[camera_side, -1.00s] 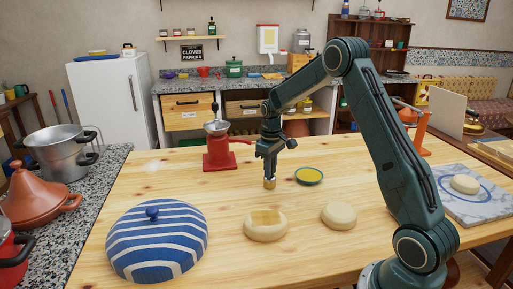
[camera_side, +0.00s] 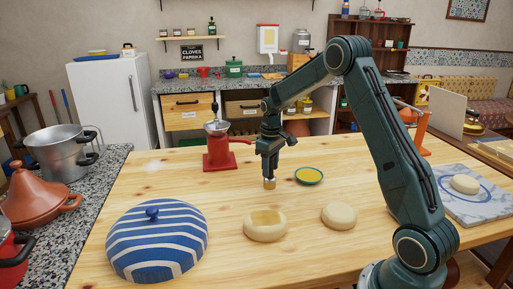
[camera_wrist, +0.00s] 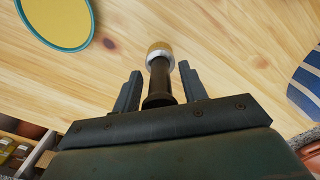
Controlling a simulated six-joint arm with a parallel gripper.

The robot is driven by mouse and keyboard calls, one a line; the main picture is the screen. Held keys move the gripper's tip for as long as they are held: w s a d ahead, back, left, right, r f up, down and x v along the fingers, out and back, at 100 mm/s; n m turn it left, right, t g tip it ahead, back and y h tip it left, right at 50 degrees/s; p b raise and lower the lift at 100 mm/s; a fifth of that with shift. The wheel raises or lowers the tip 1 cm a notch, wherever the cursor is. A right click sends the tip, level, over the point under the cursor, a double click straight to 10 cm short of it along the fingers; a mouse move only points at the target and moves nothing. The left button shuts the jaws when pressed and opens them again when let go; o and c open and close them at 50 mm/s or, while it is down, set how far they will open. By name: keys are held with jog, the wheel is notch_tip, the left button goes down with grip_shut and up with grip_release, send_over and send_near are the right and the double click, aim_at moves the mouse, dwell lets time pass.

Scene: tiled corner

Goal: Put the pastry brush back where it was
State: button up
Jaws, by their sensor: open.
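The pastry brush (camera_side: 269,184) is upright at the middle of the wooden table, its pale yellow tip down at or very near the surface. In the wrist view its dark handle, light collar and yellow tip (camera_wrist: 159,72) show between my fingers. My gripper (camera_side: 269,165) is above and around the handle; in the wrist view both fingers (camera_wrist: 161,88) stand apart, with a gap on each side of the brush. A green-rimmed dish of yellow liquid (camera_side: 309,176) is to its right. A dough round with a yellow patch (camera_side: 265,226) lies in front.
A plain dough round (camera_side: 338,215) lies to the right, and a third (camera_side: 465,184) is on a marble board (camera_side: 478,208). A red grinder (camera_side: 219,150) stands behind left. A blue-striped dome (camera_side: 157,245) is at front left. Bare table lies left of the brush.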

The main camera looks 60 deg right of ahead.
notch_tip(320, 180, up, 11)
jog(key=shift+r, duration=0.1)
dwell(0.4)
dwell(0.5)
jog(key=shift+s+a+r, duration=0.2)
jog(key=shift+a+r, duration=0.2)
jog(key=shift+a, duration=0.05)
jog(key=s+a+r+t, duration=0.3)
jog(key=s+a+r, duration=0.6)
jog(key=s+a, duration=0.3)
jog(key=s+a+f+t, duration=0.2)
jog(key=s+a, duration=0.7)
jog(key=s, duration=0.6)
jog(key=shift+a+f+t, duration=0.15)
jog(key=shift+f+t, duration=0.15)
jog(key=shift+f, duration=0.3)
jog(key=shift+w, duration=0.1)
